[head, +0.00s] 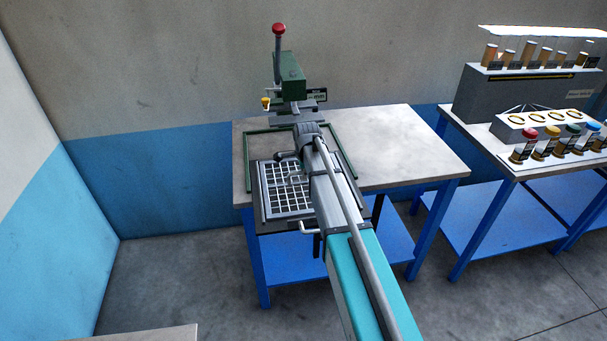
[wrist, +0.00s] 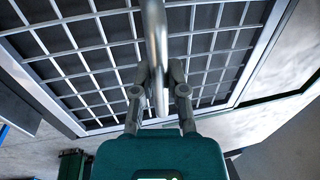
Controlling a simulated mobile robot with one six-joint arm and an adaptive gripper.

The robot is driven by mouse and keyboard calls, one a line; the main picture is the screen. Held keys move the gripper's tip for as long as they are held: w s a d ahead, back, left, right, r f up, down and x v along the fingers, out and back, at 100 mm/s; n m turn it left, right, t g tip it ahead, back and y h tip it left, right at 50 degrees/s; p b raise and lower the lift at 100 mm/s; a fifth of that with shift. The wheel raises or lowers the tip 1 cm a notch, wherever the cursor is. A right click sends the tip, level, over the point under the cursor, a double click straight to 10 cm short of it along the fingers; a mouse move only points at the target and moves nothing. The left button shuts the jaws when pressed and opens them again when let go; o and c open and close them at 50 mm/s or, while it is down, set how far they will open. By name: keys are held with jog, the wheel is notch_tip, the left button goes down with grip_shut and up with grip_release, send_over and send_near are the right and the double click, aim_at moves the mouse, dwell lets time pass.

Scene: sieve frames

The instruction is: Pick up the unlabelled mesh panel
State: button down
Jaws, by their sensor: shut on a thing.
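The mesh panel (head: 279,190) is a light metal grid in a grey frame, at the front left of the near table. My arm covers its right part in the head view. In the wrist view the mesh (wrist: 92,46) fills most of the picture over a dark background. My gripper (wrist: 157,74) has its two fingers closed on a round metal bar handle (wrist: 155,30) that stands in front of the mesh. No label shows on the visible part of the panel. I cannot tell whether it rests on the table or hangs just above it.
A green frame (head: 246,163) lies on the table (head: 408,150) behind the panel. A green press (head: 289,82) with a red knob stands at the back. The table's right side is clear. A second table at right holds a grey unit (head: 520,92) and several colour-capped jars.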

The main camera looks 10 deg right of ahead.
jog(key=shift+r+p, duration=1.3)
jog(key=shift+r, duration=0.2)
jog(key=s+d+r+p, duration=0.4)
jog(key=s+r+p, duration=0.5)
jog(key=s, duration=0.4)
jog(key=shift+s+r, duration=0.2)
jog(key=shift+r, duration=0.05)
jog(key=shift+d+f, duration=0.1)
notch_tip(320, 180, down, 2)
jog(key=shift+f+b, duration=0.1)
jog(key=shift+b, duration=0.85)
